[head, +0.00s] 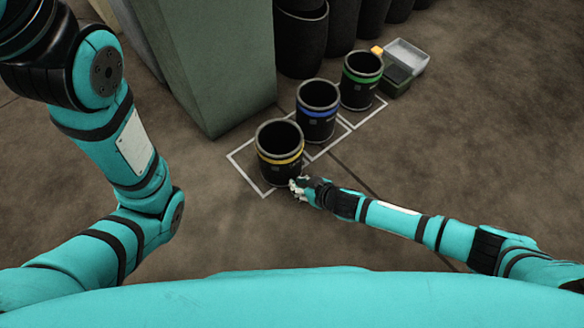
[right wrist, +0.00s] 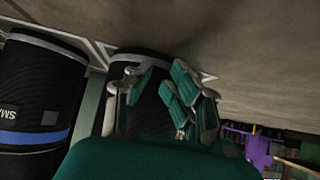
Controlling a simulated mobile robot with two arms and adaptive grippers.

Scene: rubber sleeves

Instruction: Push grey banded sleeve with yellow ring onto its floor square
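The grey banded sleeve with the yellow ring (head: 279,160) stands upright at the front of a row of three. White floor lines (head: 240,170) show to its left and front; its base hides the right side of the square, so I cannot tell whether it lies wholly inside. My right gripper (head: 297,188) is low by the floor at the sleeve's lower front right, close against it; contact is not clear. In the right wrist view its fingers (right wrist: 160,90) are spread, with the dark sleeve wall (right wrist: 153,112) beyond them. My left gripper is out of view.
A blue-ringed sleeve (head: 318,115) and a green-ringed sleeve (head: 361,82) stand behind, in outlined squares. A green-grey column (head: 205,60) rises to the left. Dark cylinders (head: 301,40) and a grey bin (head: 406,55) are at the back. The floor at right is clear.

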